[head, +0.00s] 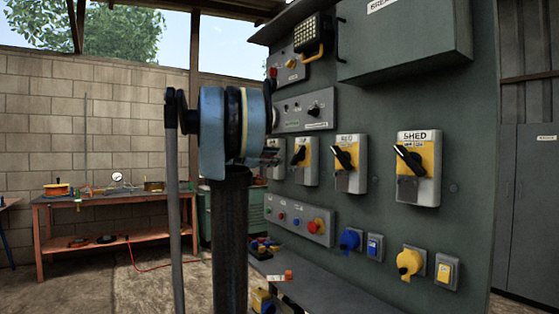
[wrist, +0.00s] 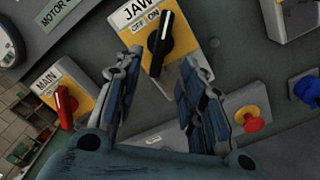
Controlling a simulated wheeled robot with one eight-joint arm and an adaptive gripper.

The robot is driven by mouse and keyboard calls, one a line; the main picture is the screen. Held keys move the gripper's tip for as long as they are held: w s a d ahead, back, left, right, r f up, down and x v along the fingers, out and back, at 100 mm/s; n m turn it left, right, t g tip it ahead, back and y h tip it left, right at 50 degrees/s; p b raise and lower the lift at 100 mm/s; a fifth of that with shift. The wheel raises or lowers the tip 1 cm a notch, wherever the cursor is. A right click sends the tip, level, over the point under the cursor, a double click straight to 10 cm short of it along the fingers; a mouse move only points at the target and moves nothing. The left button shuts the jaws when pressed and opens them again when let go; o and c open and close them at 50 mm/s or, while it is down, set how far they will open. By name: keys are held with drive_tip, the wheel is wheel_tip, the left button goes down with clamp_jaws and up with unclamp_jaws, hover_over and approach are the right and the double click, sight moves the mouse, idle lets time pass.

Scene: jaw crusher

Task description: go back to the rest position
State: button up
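My gripper (wrist: 163,62) is open in the wrist view, its two dark blue-grey fingers spread apart with nothing between them. Beyond the fingertips is the yellow and grey JAW switch (wrist: 185,45) with a black handle and an OFF/ON label. The fingers look apart from it, though the exact gap is hard to judge. In the head view my arm, with a blue-and-black joint, stands upright before the left part of the panel. The gripper end shows only as a small dark piece (head: 266,153) at the panel side.
The green-grey control panel (head: 385,110) fills the right, with the SHED switch (head: 418,168) and several knobs. A MAIN switch (wrist: 68,97) with a red handle is left in the wrist view. A narrow shelf (head: 340,297) juts out below. An orange workbench (head: 110,197) stands far left; open floor lies before it.

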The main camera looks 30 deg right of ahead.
drive_tip(key=shift+a, duration=0.35)
drive_tip(key=shift+s, duration=0.1)
drive_tip(key=s+a+f+m+y, duration=0.3)
drive_tip(key=s+a+f+y, duration=0.3)
drive_tip(key=s+a+f, duration=0.4)
drive_tip(key=s+a+f+m+y, duration=0.3)
drive_tip(key=s+a+f+y, duration=0.3)
drive_tip(key=f, duration=1.5)
drive_tip(key=s+a+f+m+y, duration=0.3)
drive_tip(key=s+a+f+y, duration=0.3)
drive_tip(key=s+a+f, duration=0.8)
drive_tip(key=a+f, duration=0.2)
drive_tip(key=a, duration=0.2)
drive_tip(key=shift+f+m+t, duration=0.3)
drive_tip(key=shift+f, duration=0.05)
drive_tip(key=shift+c, duration=0.4)
drive_tip(key=shift+d, duration=0.1)
